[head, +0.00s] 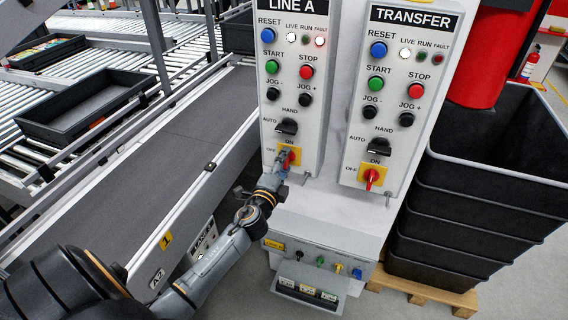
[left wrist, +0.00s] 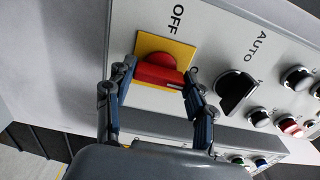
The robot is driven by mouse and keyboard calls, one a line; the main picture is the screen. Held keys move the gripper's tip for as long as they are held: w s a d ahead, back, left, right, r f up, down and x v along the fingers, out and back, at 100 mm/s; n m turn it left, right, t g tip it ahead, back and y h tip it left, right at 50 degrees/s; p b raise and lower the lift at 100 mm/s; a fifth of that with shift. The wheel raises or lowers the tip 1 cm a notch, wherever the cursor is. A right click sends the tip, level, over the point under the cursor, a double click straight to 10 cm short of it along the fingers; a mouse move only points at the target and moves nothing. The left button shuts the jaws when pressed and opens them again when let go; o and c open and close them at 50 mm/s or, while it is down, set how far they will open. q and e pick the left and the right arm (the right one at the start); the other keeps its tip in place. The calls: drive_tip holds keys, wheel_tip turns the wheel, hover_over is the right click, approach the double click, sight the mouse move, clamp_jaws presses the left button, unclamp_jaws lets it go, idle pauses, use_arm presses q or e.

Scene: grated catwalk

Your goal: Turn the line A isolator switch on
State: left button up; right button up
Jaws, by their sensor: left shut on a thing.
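The line A isolator switch is a red handle (head: 291,156) on a yellow plate, low on the LINE A panel (head: 315,95). OFF is printed to its left and ON above it. My left gripper (head: 283,163) reaches it from below left and partly covers it. In the left wrist view the red handle (left wrist: 160,72) sits between the two fingers of my left gripper (left wrist: 158,92), which is shut on it. The OFF mark shows clear of the plate there; the ON mark is mostly hidden. I cannot tell which mark the handle points to. My right gripper is not in view.
A similar TRANSFER panel (head: 402,85) with its own red isolator (head: 371,178) stands to the right. A conveyor belt (head: 190,140) runs at left; stacked black bins (head: 480,190) stand at right.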

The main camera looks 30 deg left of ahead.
use_arm(q)
drive_tip(key=o, duration=1.2)
drive_tip(key=shift+c, duration=0.2)
drive_tip(key=v, duration=1.2)
drive_tip(key=shift+f, duration=0.1)
drive_tip(key=s+d+f+n+g+h, duration=0.1)
drive_tip(key=s+d+f+n+g, duration=0.15)
drive_tip(key=f, duration=0.85)
drive_tip(key=s+d+f+n+g+h, duration=0.1)
drive_tip(key=s+f+n+g, duration=0.2)
drive_tip(key=f, duration=0.7)
drive_tip(key=s+d+f+n+g+h, duration=0.15)
drive_tip(key=s+f, duration=0.25)
drive_tip(key=f, duration=0.7)
drive_tip(key=s+d+f+n+g, duration=0.2)
drive_tip(key=s+f+g, duration=0.1)
drive_tip(key=s+f, duration=0.4)
drive_tip(key=s+d+f+n+g, duration=0.2)
drive_tip(key=s+f, duration=0.4)
drive_tip(key=s, duration=0.7)
drive_tip(key=s+d+f+n+g, duration=0.2)
drive_tip(key=s+f+g, duration=0.2)
drive_tip(key=s+f, duration=0.3)
drive_tip(key=s+h, duration=0.1)
drive_tip(key=s, duration=0.3)
drive_tip(key=shift+f, duration=0.3)
